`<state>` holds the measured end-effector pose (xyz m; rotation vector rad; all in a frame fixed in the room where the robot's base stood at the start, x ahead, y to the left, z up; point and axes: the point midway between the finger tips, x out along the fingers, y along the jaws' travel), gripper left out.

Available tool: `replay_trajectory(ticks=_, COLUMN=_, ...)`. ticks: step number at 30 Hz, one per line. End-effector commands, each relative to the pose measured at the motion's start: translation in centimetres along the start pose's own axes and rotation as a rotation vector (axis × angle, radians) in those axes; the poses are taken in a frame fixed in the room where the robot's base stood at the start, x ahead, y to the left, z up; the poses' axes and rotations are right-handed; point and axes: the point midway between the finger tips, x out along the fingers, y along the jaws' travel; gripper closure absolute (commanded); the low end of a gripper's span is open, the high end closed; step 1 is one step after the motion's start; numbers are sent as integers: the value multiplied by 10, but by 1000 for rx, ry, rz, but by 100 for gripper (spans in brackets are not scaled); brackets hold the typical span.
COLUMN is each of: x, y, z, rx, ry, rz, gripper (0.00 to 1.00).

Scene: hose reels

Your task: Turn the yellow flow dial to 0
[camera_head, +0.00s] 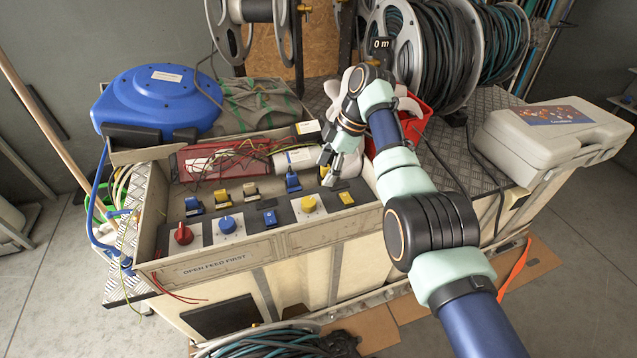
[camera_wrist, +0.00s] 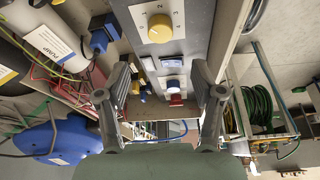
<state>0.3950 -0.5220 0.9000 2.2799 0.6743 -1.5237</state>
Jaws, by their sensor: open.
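The yellow flow dial (camera_head: 309,204) is a round knob on a pale plate at the right part of the control panel. It also shows at the top of the wrist view (camera_wrist: 160,28), with small numerals around it; I cannot tell which one it points to. My gripper (camera_head: 331,166) hangs just behind and to the right of the dial, near the yellow switch. In the wrist view my gripper (camera_wrist: 162,80) has its two fingers wide apart with nothing between them. The dial lies beyond the fingertips, not between them.
A red knob (camera_head: 183,233) and a blue dial (camera_head: 227,224) sit left of the yellow dial. Blue switches (camera_head: 293,181) and yellow switches stand close by. Wires and a red unit lie in the box behind. A blue reel (camera_head: 160,98) is at the left.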

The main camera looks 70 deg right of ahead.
Motion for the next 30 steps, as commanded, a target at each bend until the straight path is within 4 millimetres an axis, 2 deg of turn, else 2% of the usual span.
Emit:
replay_trajectory(ticks=3, x=-6, y=0, z=0, rx=0, ry=0, rz=-2, gripper=33)
replay_trajectory(ticks=11, x=-7, y=0, z=0, rx=2, ry=0, rz=-1, gripper=33)
replay_trajectory(ticks=14, x=-6, y=2, z=-4, rx=75, ry=-19, rz=15, gripper=33)
replay_trajectory(ticks=17, x=4, y=5, z=-13, rx=303, ry=-71, rz=76, gripper=33)
replay_trajectory(ticks=19, x=15, y=4, z=-20, rx=530, ry=-107, rz=157, gripper=33)
replay_trajectory(ticks=24, x=34, y=-14, z=-30, rx=1053, ry=-99, rz=399, gripper=33)
replay_trajectory(ticks=27, x=39, y=-27, z=-32, rx=1255, ry=-51, rz=505, gripper=33)
replay_trajectory(ticks=30, x=43, y=-34, z=-32, rx=1362, ry=-13, rz=563, gripper=33)
